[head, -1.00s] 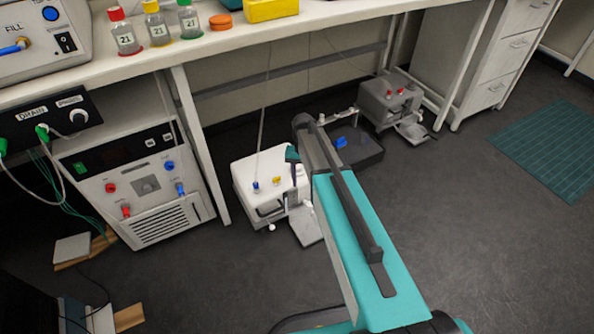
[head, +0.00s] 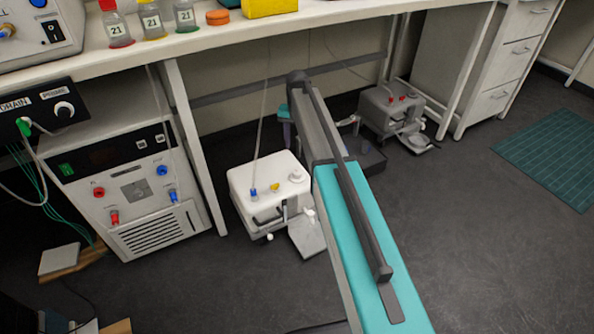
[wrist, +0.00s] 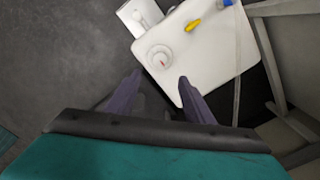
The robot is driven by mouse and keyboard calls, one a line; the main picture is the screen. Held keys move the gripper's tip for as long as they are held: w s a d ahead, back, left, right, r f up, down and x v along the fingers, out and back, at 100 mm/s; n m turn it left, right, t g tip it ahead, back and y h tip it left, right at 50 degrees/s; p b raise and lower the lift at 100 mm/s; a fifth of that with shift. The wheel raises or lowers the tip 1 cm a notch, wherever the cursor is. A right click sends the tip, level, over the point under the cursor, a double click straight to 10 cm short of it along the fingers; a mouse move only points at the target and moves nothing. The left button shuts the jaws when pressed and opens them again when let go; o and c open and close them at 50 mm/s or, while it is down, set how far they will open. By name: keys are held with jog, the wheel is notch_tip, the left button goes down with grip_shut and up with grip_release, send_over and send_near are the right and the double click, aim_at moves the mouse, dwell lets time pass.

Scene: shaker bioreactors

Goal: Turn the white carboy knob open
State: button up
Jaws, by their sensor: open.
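The white carboy (head: 262,207) stands on the floor under the bench, with a blue cap, a yellow fitting and a round white knob (head: 296,176) on its top. My gripper (wrist: 160,77) is open and empty. Its two purple fingers point toward the knob, which shows just beyond and between the fingertips. I see no contact; the remaining height is hard to judge. In the head view my arm hides most of the gripper.
A bench leg (head: 195,145) and a pump unit (head: 135,195) stand left of the carboy. A thin tube rises from the blue cap. A grey carboy (head: 392,112) and a dark tray (head: 370,160) lie to the right. The floor in front is open.

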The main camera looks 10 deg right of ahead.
aim_at(297, 172)
jog(key=shift+f, duration=0.15)
notch_tip(297, 172, down, 14)
jog(key=b, duration=0.4)
jog(key=shift+r+b, duration=0.2)
jog(key=shift+b, duration=0.15)
jog(key=c, duration=1)
jog(key=shift+c, duration=0.2)
